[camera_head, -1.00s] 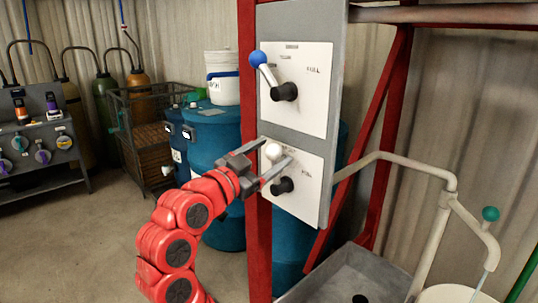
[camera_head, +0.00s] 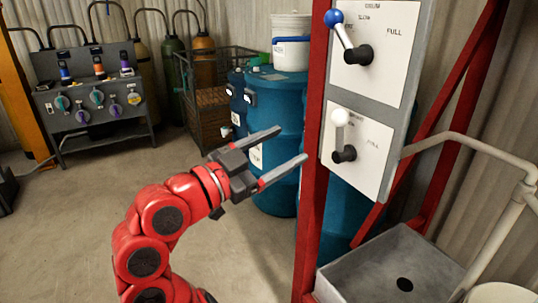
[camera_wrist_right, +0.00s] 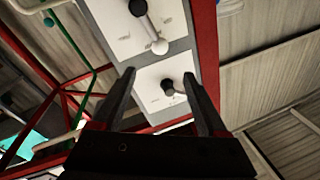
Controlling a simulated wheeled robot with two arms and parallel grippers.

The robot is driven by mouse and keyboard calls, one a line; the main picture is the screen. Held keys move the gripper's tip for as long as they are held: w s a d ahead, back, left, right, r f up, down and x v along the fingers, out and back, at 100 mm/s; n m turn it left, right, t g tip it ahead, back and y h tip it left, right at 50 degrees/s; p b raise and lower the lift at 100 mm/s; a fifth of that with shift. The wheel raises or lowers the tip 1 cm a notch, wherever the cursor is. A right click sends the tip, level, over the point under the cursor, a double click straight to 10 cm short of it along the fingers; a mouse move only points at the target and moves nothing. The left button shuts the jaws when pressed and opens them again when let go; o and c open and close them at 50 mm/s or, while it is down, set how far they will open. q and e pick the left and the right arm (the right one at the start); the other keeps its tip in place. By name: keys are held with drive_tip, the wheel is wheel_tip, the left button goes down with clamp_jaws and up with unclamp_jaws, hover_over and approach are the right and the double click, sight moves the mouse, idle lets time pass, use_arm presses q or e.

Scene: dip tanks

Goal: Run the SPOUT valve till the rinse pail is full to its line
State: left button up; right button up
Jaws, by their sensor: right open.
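The lower valve plate (camera_head: 373,180) carries a lever with a white ball (camera_head: 340,117), standing nearly straight up from its black pivot; it also shows in the right wrist view (camera_wrist_right: 160,47). Its heading is too small to read. The upper plate has a blue-ball lever (camera_head: 334,18), tilted up and left. My right gripper (camera_head: 292,144) is open and empty, left of the panel, apart from the white-ball lever. A whitish pail (camera_head: 500,293) is cut off at the bottom right; its water level and line are hidden. My left gripper is not in view.
A red post (camera_head: 314,120) stands between gripper and panel. A grey sink (camera_head: 385,270) with a drain hole lies below the panel, beside a pale pipe (camera_head: 470,145). Blue drums (camera_head: 275,130) stand behind the gripper.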

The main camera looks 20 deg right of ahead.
drive_tip(key=shift+v, duration=1.3)
